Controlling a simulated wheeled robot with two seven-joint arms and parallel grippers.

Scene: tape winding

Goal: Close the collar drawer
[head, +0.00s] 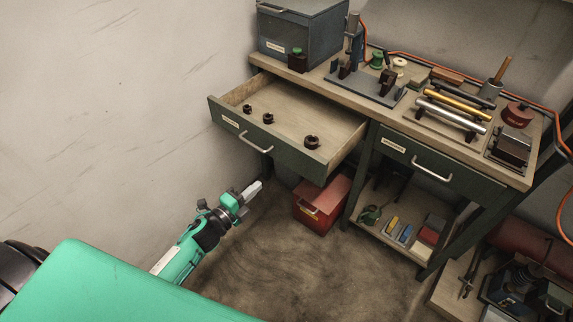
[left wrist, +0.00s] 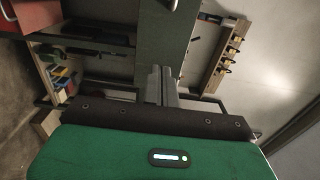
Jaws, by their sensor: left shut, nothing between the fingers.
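The collar drawer stands pulled out at the left of the workbench in the head view, with its dark green front (head: 225,123) and a bar handle (head: 256,145). Three dark collars (head: 312,142) lie on its wooden floor, two of them near the left side. My left gripper (head: 252,189) is shut and empty. In the head view it shows below the drawer's handle, apart from it. Its closed fingers (left wrist: 160,83) also show in the left wrist view, in front of a green panel (left wrist: 165,40) that I cannot identify surely. My right gripper is out of view.
A second drawer (head: 415,161) at the right is shut. A red box (head: 322,205) sits on the floor under the bench. A lower shelf (head: 375,228) holds small items. The benchtop carries tools and rods. A wall (head: 110,100) rises at the left; the floor (head: 270,255) near my gripper is clear.

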